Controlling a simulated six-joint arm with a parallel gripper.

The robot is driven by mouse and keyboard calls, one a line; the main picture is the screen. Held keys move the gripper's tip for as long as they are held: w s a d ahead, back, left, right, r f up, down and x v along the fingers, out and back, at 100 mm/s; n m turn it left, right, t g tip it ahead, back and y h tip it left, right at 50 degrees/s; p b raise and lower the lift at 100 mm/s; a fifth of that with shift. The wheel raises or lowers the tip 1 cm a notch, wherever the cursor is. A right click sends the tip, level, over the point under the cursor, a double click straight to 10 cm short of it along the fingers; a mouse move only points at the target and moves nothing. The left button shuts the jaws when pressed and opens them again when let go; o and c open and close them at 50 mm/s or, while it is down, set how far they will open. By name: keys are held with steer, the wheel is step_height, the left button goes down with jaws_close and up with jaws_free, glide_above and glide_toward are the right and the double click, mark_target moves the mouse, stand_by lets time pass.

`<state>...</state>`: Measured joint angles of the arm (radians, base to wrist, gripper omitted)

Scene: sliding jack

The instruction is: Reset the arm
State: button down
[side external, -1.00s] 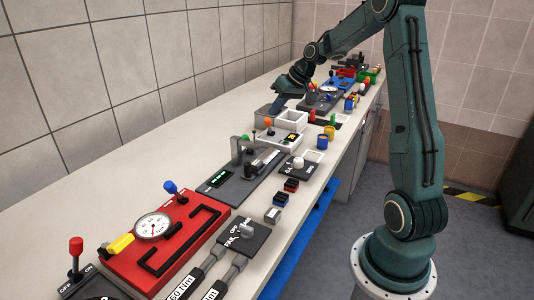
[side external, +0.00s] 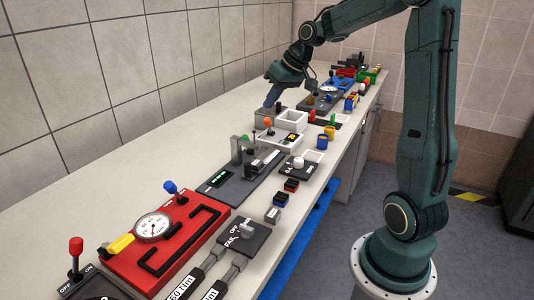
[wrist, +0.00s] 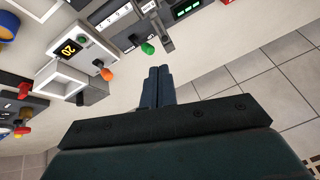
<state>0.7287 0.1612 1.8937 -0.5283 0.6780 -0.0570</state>
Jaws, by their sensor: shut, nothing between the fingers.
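My gripper (side external: 270,102) is above the far half of the bench in the side view, its fingers pointing down near a grey box with white open trays. In the wrist view my gripper (wrist: 159,75) has its two dark fingers together with nothing between them. A dark panel with a green display (side external: 220,178) and a metal slide mechanism (side external: 262,162) lies mid-bench, nearer the side camera than my gripper. Part of a panel with a green display (wrist: 186,8) and a green knob (wrist: 147,47) shows at the top of the wrist view.
A white panel with an orange knob (side external: 268,122) stands near my gripper. A red gauge panel (side external: 170,238) lies in the foreground. White trays (side external: 291,118), a blue cup (side external: 322,142) and several coloured devices crowd the bench. The strip along the tiled wall (side external: 150,60) is clear.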

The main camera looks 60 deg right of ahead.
steer(key=s+a+r+n+h, duration=0.1)
steer(key=s+a+r, duration=0.1)
steer(key=s+a, duration=0.6)
steer(key=s+a+r+n, duration=0.1)
steer(key=s+a+r, duration=0.1)
steer(key=s+a, duration=0.6)
steer(key=s+a+f, duration=0.2)
steer(key=s+a, duration=0.2)
steer(key=s, duration=0.1)
steer(key=shift+s+a+f+n, duration=0.15)
steer(key=shift+s+a+n, duration=0.15)
steer(key=shift+s+n, duration=0.1)
